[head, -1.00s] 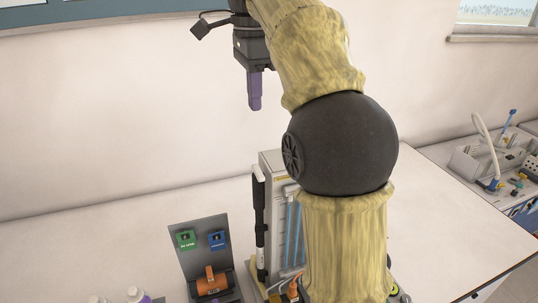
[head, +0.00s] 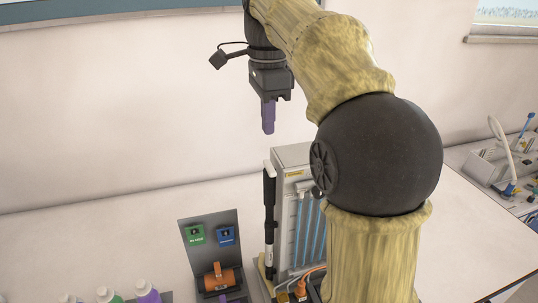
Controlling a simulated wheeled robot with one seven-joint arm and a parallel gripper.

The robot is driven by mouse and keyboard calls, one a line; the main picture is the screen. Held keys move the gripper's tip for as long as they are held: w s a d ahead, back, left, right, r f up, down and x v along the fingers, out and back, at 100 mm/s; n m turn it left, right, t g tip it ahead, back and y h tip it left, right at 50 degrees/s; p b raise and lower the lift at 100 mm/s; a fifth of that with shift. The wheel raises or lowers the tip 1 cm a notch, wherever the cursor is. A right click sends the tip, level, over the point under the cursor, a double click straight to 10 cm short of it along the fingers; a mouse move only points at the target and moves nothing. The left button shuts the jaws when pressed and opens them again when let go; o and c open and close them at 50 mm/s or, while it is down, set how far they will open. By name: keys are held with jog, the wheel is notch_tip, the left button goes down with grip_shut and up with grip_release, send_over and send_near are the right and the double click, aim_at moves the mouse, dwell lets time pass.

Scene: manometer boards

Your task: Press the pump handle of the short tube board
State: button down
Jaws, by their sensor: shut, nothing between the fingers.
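A manometer board (head: 291,160) with blue tubes (head: 309,232) stands upright on the white table, partly hidden behind my arm. A black upright pump (head: 269,190) with a white lower section is at its left side. I cannot tell from this view whether this is the short tube board. My gripper (head: 268,117), with purple fingers, is shut and empty. It points down and hangs in the air above the pump's top, apart from it.
A grey stand (head: 211,224) with a green box, a blue box and an orange motor-like part (head: 218,278) is left of the board. Several bottles (head: 147,291) are at the front left. Other equipment (head: 492,165) stands at the right. The table's back left is clear.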

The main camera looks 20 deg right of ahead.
aim_at(268, 166)
notch_tip(268, 166, down, 8)
jog(key=shift+r, duration=0.15)
dwell(0.3)
jog(key=shift+s+f+b, duration=0.1)
jog(key=shift+f+b, duration=0.95)
jog(key=shift+f, duration=1.65)
notch_tip(268, 166, up, 5)
jog(key=p, duration=0.4)
jog(key=shift+f, duration=0.2)
notch_tip(268, 166, up, 10)
